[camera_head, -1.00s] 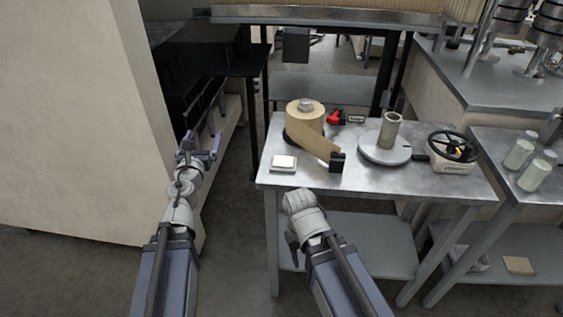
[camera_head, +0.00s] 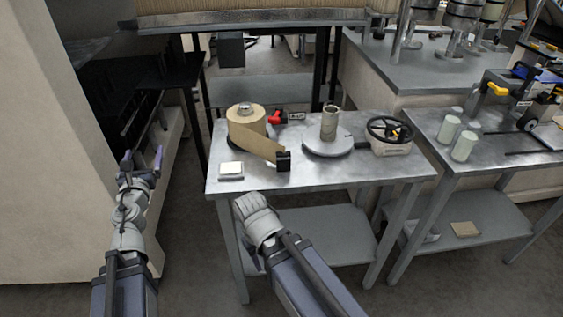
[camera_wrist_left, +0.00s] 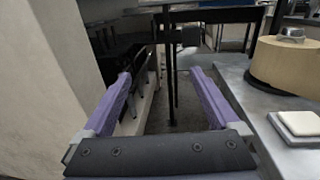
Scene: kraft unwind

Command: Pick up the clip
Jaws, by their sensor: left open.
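The black clip (camera_head: 284,161) sits at the free end of the brown paper strip, near the front edge of the metal table (camera_head: 330,180). The strip comes off the kraft roll (camera_head: 247,122). My left gripper (camera_head: 143,163) is open and empty, left of the table and well apart from the clip. In the left wrist view its two purple fingers (camera_wrist_left: 160,85) stand wide with nothing between them. The clip does not show there; the roll (camera_wrist_left: 285,68) does, at right. My right arm's wrist is in front of the table's front edge; its fingers are mostly hidden.
A white square pad (camera_head: 231,170) lies at the table's front left corner. A grey core stands on a round plate (camera_head: 328,146), with a black handwheel (camera_head: 389,130) to its right. A red tool (camera_head: 275,118) lies behind the roll. A pale cabinet (camera_head: 50,150) stands left.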

